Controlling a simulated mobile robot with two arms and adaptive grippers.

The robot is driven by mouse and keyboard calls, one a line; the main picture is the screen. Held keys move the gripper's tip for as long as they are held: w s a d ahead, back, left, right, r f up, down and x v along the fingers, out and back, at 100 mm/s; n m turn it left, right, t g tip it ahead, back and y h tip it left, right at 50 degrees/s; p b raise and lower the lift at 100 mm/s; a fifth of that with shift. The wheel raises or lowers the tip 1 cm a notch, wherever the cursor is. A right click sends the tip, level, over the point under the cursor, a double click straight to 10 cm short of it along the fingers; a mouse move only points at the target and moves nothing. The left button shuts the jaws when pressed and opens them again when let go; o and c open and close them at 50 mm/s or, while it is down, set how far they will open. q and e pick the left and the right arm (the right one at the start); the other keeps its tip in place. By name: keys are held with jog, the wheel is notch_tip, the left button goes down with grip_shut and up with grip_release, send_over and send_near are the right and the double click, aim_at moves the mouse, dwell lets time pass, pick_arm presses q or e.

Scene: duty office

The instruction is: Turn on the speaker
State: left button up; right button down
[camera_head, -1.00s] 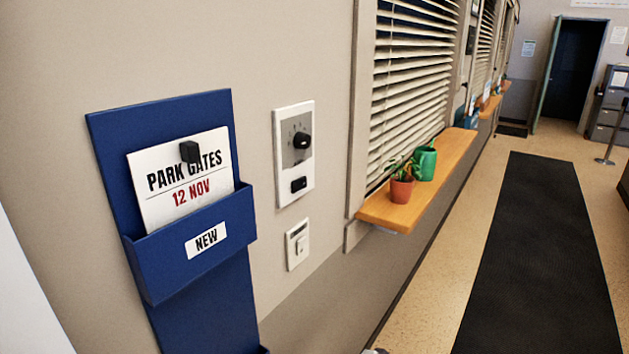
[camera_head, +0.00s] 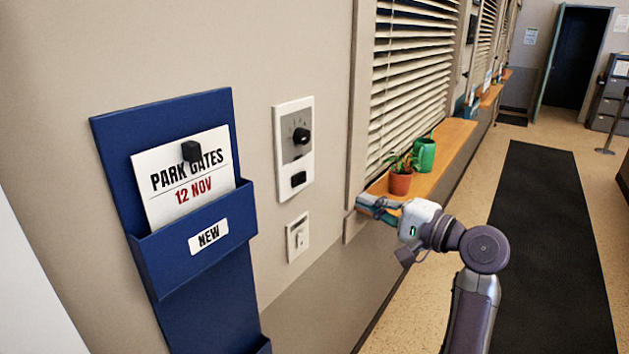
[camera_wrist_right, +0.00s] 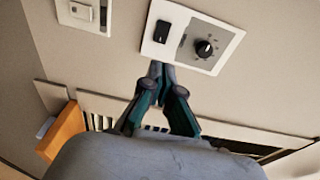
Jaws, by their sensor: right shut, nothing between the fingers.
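A white wall plate (camera_head: 281,150) carries a round black knob (camera_head: 301,136) with marks around it and a black rocker button (camera_head: 299,179) below. No speaker box can be made out. My right gripper (camera_head: 364,202) is shut and empty, to the right of and lower than the plate, apart from it in the head view. In the right wrist view the fingertips (camera_wrist_right: 162,69) appear just beside the plate's edge near the rocker (camera_wrist_right: 161,32); the knob (camera_wrist_right: 204,48) is farther right. Whether they touch the plate cannot be told. My left gripper is not in view.
A small white switch plate (camera_head: 298,237) is below the control plate. A blue wall holder (camera_head: 165,125) with a card is on the left.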

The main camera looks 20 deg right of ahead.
aim_at(305, 177)
jog(key=p+x, duration=0.4)
jog(key=x, duration=0.9)
jog(key=shift+r, duration=0.15)
jog(key=shift+w+a, duration=0.25)
jog(key=shift+w, duration=0.1)
jog(key=shift+w+f+n+y+b, duration=0.15)
jog(key=shift+f+n+y+b, duration=0.05)
jog(key=shift+n+y+b, duration=0.1)
jog(key=shift+r, duration=0.15)
